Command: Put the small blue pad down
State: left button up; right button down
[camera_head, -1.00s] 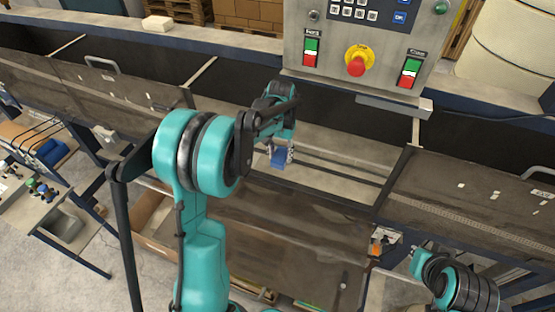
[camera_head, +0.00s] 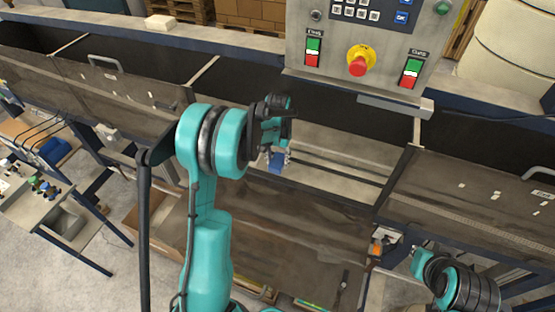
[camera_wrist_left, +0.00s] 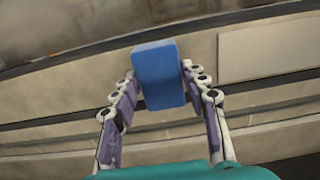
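The small blue pad (camera_head: 276,166) is between the fingertips of my left gripper (camera_head: 277,157), over the pale inner channel of the machine. In the left wrist view the pad (camera_wrist_left: 158,75) is a blue block with rounded edges. The left gripper's two fingers (camera_wrist_left: 158,88) are against its two sides, shut on it. The head view does not show clearly whether the pad touches the surface below. Of my right arm, only teal and black links show at the lower right; its gripper is not in view.
A control panel (camera_head: 352,42) with a red emergency button (camera_head: 358,66) stands behind the channel. Dark brown covers (camera_head: 470,200) lie at the right and left. A dark brown sheet (camera_head: 280,235) spreads in front. Rails run along the channel near the pad.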

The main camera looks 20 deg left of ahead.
aim_at(278, 161)
pick_arm(q)
jog(key=shift+o, duration=1.3)
notch_tip(278, 161, up, 12)
jog(key=r, duration=0.1)
jog(key=s+d+r+t, duration=0.2)
jog(key=s+d+r, duration=0.1)
jog(key=s, duration=0.2)
jog(key=s+d+r+t, duration=0.1)
jog(key=s+d+r, duration=0.2)
jog(key=s, duration=0.3)
jog(key=s+d+f+t, duration=0.1)
jog(key=s+d+t, duration=0.1)
jog(key=s, duration=0.4)
jog(key=s+d+f+t, duration=0.2)
jog(key=s, duration=0.3)
jog(key=shift+s+d+f+m, duration=0.2)
jog(key=shift+s+f+m, duration=0.1)
jog(key=shift+s, duration=0.05)
jog(key=shift+s, duration=0.1)
